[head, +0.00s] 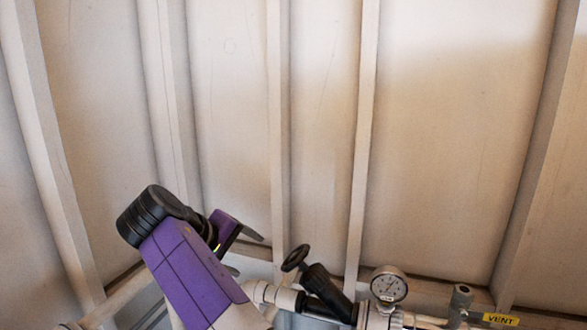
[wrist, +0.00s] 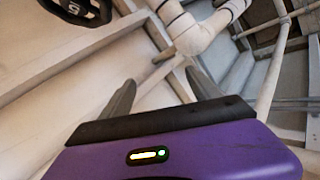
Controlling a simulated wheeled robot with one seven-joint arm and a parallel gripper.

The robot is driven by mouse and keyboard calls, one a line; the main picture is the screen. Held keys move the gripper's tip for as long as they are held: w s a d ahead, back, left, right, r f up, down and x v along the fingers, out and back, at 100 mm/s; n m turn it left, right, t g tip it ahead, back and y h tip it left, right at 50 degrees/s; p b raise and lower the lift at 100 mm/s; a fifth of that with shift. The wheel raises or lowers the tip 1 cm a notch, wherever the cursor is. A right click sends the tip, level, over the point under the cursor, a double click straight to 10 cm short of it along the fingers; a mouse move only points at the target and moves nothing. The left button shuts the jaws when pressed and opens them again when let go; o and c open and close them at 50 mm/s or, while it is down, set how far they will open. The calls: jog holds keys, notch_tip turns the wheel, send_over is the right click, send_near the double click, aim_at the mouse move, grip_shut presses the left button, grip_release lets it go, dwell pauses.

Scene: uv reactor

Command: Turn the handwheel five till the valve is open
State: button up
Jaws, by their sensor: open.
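A black handwheel (head: 295,258) sits on a slanted black valve body (head: 328,292) on the pipework, low in the head view. In the wrist view a black handwheel (wrist: 80,8) with a pale mark on its hub, perhaps a 5, is cut off at the top left corner. My gripper (head: 250,255), on the purple arm, is left of the handwheel and apart from it. In the wrist view my gripper (wrist: 160,88) has its two grey fingers spread with nothing between them. The valve's opening state cannot be told.
A round pressure gauge (head: 388,285) stands right of the valve, with a yellow VENT label (head: 500,319) farther right. A pale pipe (wrist: 188,30) runs beyond my fingers in the wrist view. A ribbed pale wall (head: 325,110) fills the background.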

jog(key=shift+w+d+r+n+g+y+p, duration=0.2)
jog(key=shift+r+n+g+y+p, duration=0.2)
jog(key=shift+n+g+y+p, duration=0.3)
jog(key=shift+d+r+n+g+p, duration=0.2)
jog(key=shift+r+n+g+p, duration=0.05)
jog(key=shift+n+g+p, duration=0.25)
jog(key=shift+s+d+r+n+g+y+p, duration=0.2)
jog(key=shift+d+r+n+g+y+p, duration=0.1)
jog(key=shift+r+n+g+y+p, duration=0.15)
jog(key=s+d+r+n+g+y+p, duration=0.2)
jog(key=s+d+r+g+y+p, duration=0.1)
jog(key=r, duration=0.5)
jog(key=s+d+r+n+g+y+p, duration=0.3)
jog(key=d+r+g+p, duration=0.1)
jog(key=r, duration=0.5)
jog(key=shift+s+d+r+g, duration=0.2)
jog(key=shift+d+g, duration=0.25)
jog(key=shift+d, duration=0.7)
jog(key=shift+y, duration=0.25)
